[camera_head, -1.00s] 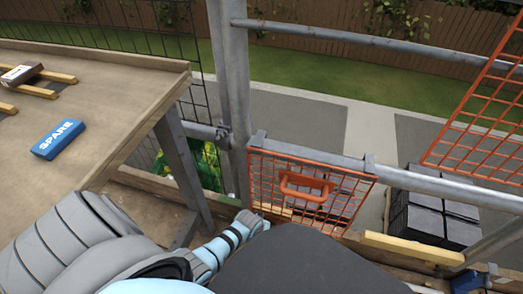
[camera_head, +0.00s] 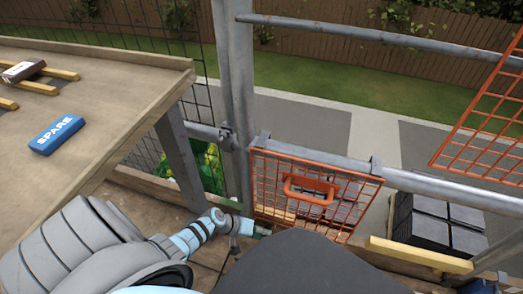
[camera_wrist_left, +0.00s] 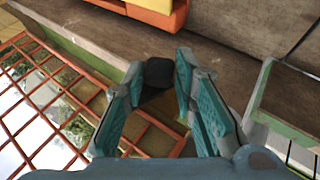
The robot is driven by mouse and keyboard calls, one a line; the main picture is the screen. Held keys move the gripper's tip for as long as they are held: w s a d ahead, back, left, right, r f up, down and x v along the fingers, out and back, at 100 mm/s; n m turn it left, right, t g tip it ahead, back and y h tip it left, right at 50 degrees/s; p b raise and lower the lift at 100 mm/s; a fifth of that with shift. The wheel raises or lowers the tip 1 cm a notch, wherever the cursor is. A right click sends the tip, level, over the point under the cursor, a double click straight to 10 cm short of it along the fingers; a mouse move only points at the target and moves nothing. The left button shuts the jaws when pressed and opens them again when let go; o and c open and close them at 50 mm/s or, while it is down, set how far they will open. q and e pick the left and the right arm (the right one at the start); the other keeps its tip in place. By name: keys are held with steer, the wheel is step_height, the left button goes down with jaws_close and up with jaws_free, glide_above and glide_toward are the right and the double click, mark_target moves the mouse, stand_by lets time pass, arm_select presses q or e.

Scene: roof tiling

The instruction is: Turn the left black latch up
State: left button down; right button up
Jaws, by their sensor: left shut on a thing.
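The black latch (camera_wrist_left: 159,72) shows in the left wrist view as a dark rounded block between the fingertips of my left gripper (camera_wrist_left: 157,88). The teal fingers are shut on it. It sits close to a wooden board. In the head view my left gripper (camera_head: 250,229) is at the lower left corner of the orange mesh gate (camera_head: 266,190); the latch cannot be made out there. My right gripper is not in view.
A wooden table (camera_head: 110,95) at left holds a blue SPARE box (camera_head: 57,135). A steel post (camera_head: 236,100) stands just behind my left gripper. A grey rail (camera_head: 440,188) runs right from the gate, above a dark slate stack (camera_head: 437,225).

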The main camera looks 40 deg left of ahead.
arm_select(q)
steer(key=shift+d, duration=0.15)
steer(key=c, duration=1.4)
jaws_free()
steer(key=shift+o, duration=0.2)
